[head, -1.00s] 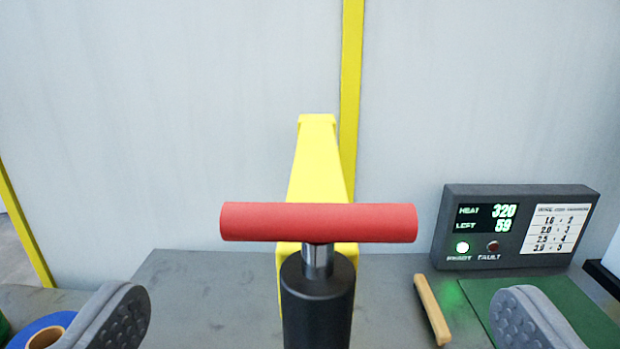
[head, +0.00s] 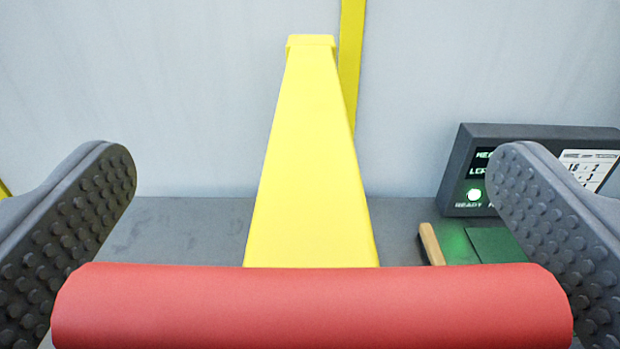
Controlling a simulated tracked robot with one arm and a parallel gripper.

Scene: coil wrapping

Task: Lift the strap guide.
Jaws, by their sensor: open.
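A red horizontal cylindrical bar (head: 312,305) lies close across the bottom of the head view. It looks like the handle of the strap guide; the dark post beneath it, seen earlier, is now hidden. My gripper (head: 313,190) is open, with one grey studded finger at each side of the picture. Nothing is held between the fingers.
A yellow tapered upright (head: 312,170) stands directly behind the bar. A dark control box (head: 468,150) with a lit green lamp is at right, partly covered by my finger. A wooden stick (head: 431,244) and green mat (head: 492,244) lie on the grey table (head: 190,228).

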